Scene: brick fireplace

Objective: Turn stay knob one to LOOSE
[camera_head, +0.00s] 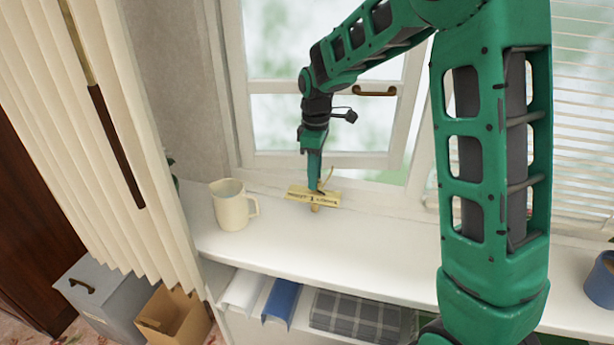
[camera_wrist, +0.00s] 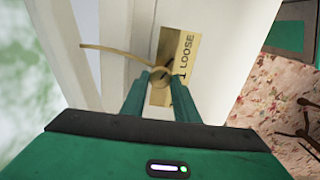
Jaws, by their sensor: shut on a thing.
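The stay knob one (camera_wrist: 160,76) is a small brass knob in front of a brass label plate (camera_wrist: 188,50). The plate reads "1" and "LOOSE" in the wrist view; its other end is hidden behind my gripper. In the head view the plate (camera_head: 300,195) lies at the window sill. My gripper (camera_wrist: 161,75) points at the plate, and its two green fingertips are shut on the knob. A thin curved brass stay arm (camera_wrist: 115,51) runs left from the knob. In the head view my gripper (camera_head: 316,190) hides the knob.
A cream jug (camera_head: 232,206) stands on the white sill left of the plate. A window with a brass handle (camera_head: 375,92) is behind. A blue mug (camera_head: 602,277) is at the far right. Folded cloths (camera_head: 356,314) lie on the shelf below. The sill right of the plate is partly hidden by my arm.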

